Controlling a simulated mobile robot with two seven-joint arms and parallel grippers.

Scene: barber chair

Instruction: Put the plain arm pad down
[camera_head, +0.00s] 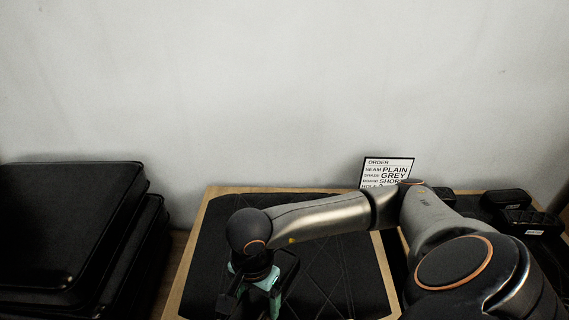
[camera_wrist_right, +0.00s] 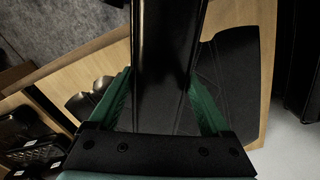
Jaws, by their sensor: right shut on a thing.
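My right gripper (camera_head: 258,292) reaches down over the wooden board in the head view, its green fingers partly hidden by the wrist. In the right wrist view its green fingers (camera_wrist_right: 158,98) are shut on a long, smooth black arm pad (camera_wrist_right: 164,50), which runs up out of the picture. No stitching shows on the part in view. The pad is above the board, and I cannot tell whether it touches anything. My left gripper is not in view.
A dark quilted panel (camera_head: 335,270) lies on the wooden board (camera_head: 200,238). An order card (camera_head: 387,173) stands behind, reading plain, grey, short. Black cushions (camera_head: 65,230) are stacked at left. Small labelled black pads (camera_head: 530,220) sit at right, also in the wrist view (camera_wrist_right: 28,140).

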